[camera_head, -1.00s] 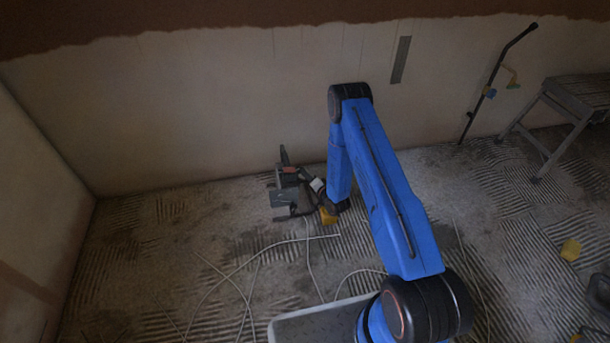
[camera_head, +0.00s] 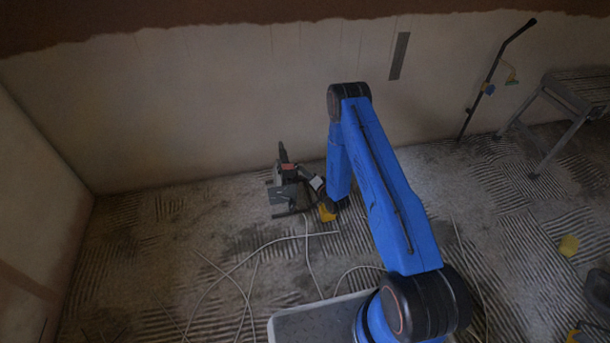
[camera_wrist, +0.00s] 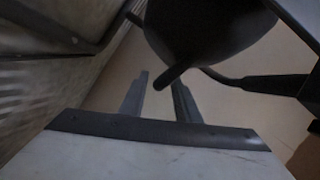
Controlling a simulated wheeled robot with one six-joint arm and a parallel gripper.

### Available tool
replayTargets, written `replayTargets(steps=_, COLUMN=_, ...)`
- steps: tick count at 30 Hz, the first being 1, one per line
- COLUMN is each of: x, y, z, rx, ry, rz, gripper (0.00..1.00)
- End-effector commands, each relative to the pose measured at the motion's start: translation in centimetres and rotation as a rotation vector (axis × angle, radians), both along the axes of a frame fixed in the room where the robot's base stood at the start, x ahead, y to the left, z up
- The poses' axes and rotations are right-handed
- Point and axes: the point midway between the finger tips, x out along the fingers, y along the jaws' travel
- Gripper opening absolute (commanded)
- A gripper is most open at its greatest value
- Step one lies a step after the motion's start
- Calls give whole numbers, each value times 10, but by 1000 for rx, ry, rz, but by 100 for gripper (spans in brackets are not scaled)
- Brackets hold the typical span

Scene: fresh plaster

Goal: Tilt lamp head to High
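The lamp (camera_head: 284,193) is a dark fixture low on the floor near the back wall, left of my arm. In the wrist view a large dark rounded body, which looks like the lamp head (camera_wrist: 210,32), fills the top centre. A short dark rod (camera_wrist: 172,75) sticks out from it towards my fingers. My gripper (camera_wrist: 160,79) is open, its two fingers apart, with the rod's end at or just above the gap between the tips. I cannot tell whether they touch. In the head view my gripper is small and dark beside the lamp, and its fingers cannot be made out.
Pale cables (camera_head: 245,262) run across the ridged floor in front of the lamp. The plastered wall (camera_head: 200,110) is close behind. A grey step bench (camera_head: 580,93) and a leaning dark pole (camera_head: 492,80) stand at right. The left floor is mostly clear.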

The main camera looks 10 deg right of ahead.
Motion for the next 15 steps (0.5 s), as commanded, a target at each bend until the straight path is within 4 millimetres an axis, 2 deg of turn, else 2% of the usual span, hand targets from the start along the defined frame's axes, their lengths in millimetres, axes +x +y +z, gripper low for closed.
replayTargets(steps=15, x=1, y=0, z=76, rx=0, ry=-3, rz=-1, gripper=30)
